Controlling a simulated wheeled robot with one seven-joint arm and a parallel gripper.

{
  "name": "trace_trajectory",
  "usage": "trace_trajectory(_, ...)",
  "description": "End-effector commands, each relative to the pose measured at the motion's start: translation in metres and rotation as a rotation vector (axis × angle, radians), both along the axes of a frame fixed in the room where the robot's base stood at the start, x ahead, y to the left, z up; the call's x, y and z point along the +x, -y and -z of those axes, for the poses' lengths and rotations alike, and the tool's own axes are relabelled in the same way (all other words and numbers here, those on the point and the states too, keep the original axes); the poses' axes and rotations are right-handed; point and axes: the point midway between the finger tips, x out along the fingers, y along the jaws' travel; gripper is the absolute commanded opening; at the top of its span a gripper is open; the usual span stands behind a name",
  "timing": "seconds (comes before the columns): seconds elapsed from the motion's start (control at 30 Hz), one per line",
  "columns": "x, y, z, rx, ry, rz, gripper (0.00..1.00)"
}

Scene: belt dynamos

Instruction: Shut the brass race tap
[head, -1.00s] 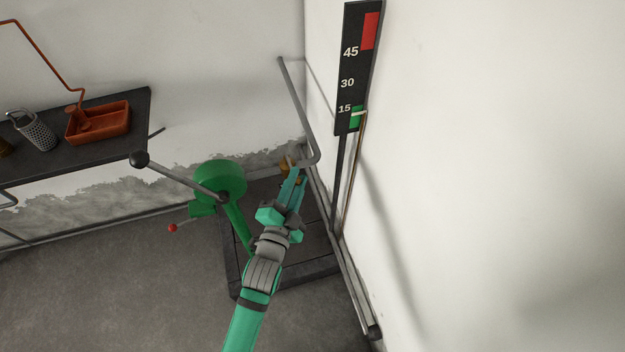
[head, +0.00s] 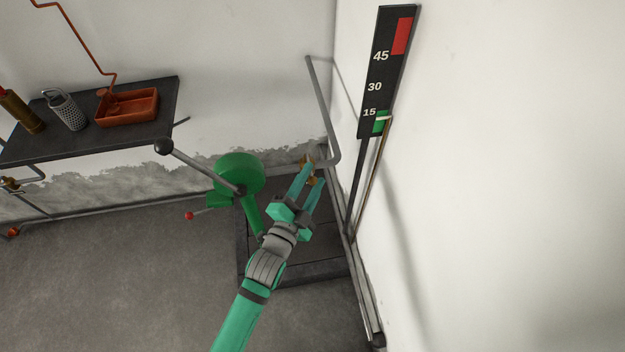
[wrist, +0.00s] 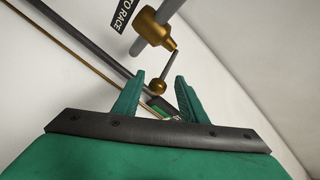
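The brass race tap (wrist: 155,28) shows in the wrist view on a grey pipe, beside a black tag (wrist: 127,13) reading "TO RACE". Its lever (wrist: 168,68) ends in a brass knob (wrist: 157,87), which appears between my finger tips. In the head view the tap (head: 308,160) is small and partly hidden behind my fingers, near the corner. My gripper (wrist: 153,92) is open, with a finger on each side of the knob in the picture. I cannot tell whether either finger touches it.
A green machine (head: 240,173) with a black-knobbed lever (head: 200,168) stands left of my arm. A black gauge board (head: 386,75) is on the right wall, its pointer near 15. A dark shelf (head: 60,148) with an orange tray (head: 127,108) is at left. Floor at left is clear.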

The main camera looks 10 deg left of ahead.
Motion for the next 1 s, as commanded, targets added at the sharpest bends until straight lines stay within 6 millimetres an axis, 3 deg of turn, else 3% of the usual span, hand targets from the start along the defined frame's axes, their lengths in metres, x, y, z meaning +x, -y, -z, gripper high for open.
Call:
trace_trajectory(0.27,-0.01,-0.001,0.001,0.002,-0.003,0.002,0.39)
trace_trajectory(0.7,-0.083,-0.014,0.001,0.002,-0.003,-0.001,0.39)
trace_trajectory(1.0,-0.106,-0.017,0.001,0.0,-0.001,0.001,0.39)
